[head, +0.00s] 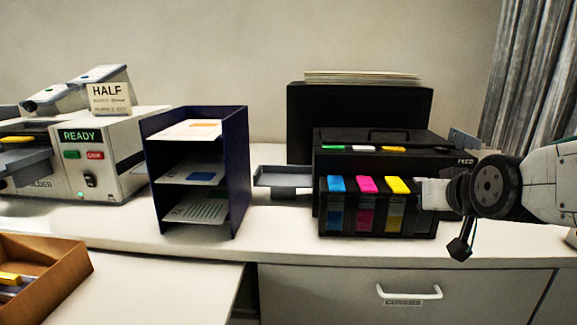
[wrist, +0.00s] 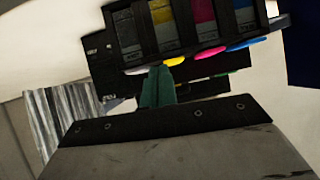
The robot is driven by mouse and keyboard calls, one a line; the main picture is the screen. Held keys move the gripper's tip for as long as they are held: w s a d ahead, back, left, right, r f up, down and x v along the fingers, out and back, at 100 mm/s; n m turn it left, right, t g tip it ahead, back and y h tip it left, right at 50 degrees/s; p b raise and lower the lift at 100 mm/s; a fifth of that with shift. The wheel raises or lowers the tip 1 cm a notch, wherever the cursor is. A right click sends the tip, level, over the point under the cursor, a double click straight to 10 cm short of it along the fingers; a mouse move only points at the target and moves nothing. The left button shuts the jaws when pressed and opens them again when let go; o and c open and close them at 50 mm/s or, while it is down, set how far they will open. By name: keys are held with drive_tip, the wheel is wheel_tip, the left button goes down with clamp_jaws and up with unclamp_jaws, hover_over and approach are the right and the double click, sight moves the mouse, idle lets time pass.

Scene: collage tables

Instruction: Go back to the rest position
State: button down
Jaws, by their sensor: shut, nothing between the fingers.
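My gripper (wrist: 160,86) shows in the wrist view as greenish fingers, shut and with nothing between them. The fingertips point toward the ink tanks of the black printer (wrist: 250,75), which appears upside down there. In the head view my arm comes in from the right, and its end is in front of the right end of the printer (head: 375,139). It overlaps the printer's lower right corner in the picture. Whether it touches the printer, I cannot tell.
Cyan (head: 338,184), magenta (head: 367,184) and yellow (head: 398,185) caps line the printer front. A dark blue shelf (head: 241,165) with papers and a machine marked READY (head: 122,165) stand left. An orange-brown tray (head: 62,280) is at lower left. A drawer (head: 330,300) is below the counter.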

drive_tip(key=s+f+g, duration=0.3)
drive_tip(key=s+g, duration=0.2)
drive_tip(key=s, duration=0.7)
drive_tip(key=s+f+g, duration=0.3)
drive_tip(key=s+g, duration=0.2)
drive_tip(key=s, duration=0.6)
drive_tip(key=shift+s+a+n+g, duration=0.25)
drive_tip(key=shift+s+n+g, duration=0.05)
drive_tip(key=shift+s+n, duration=0.1)
drive_tip(key=shift+f, duration=0.1)
